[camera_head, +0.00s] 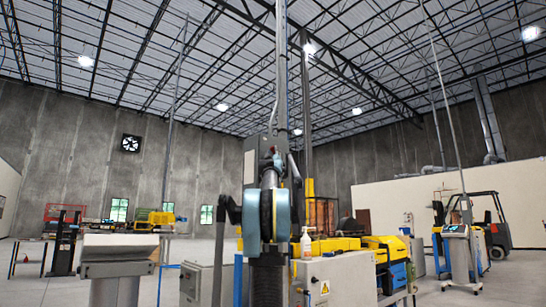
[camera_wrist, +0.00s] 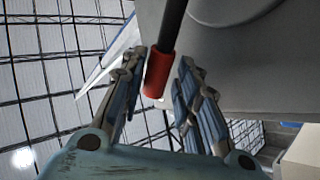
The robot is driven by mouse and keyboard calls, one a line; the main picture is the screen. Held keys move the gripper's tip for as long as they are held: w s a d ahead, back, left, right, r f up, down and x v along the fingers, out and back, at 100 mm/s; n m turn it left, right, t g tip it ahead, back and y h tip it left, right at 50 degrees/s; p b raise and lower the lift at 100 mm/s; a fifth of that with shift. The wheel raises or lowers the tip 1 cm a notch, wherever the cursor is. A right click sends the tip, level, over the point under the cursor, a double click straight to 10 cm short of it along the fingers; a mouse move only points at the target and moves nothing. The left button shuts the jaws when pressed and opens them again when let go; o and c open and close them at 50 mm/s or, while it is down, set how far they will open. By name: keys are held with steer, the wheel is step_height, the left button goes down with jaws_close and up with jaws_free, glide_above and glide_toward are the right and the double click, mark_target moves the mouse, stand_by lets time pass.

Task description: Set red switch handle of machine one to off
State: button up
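The switch handle, a dark rod with a red grip (camera_wrist: 159,74), shows in the wrist view, coming down from the top edge in front of a grey housing (camera_wrist: 236,55). My gripper (camera_wrist: 161,62) is open, with one finger on each side of the red grip. The grip's lower end lies between the fingertips as seen here. The left finger appears very close to it; I cannot tell whether they touch. A gap shows on the right.
In the head view, a grey cabinet with a warning label (camera_head: 319,289) and yellow machinery (camera_head: 385,246) stand close at right, with a pump bottle (camera_head: 306,243) on top. A grey-topped stand (camera_head: 118,262) is at left. A forklift (camera_head: 487,225) is far right.

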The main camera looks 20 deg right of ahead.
steer(key=shift+x, duration=1.15)
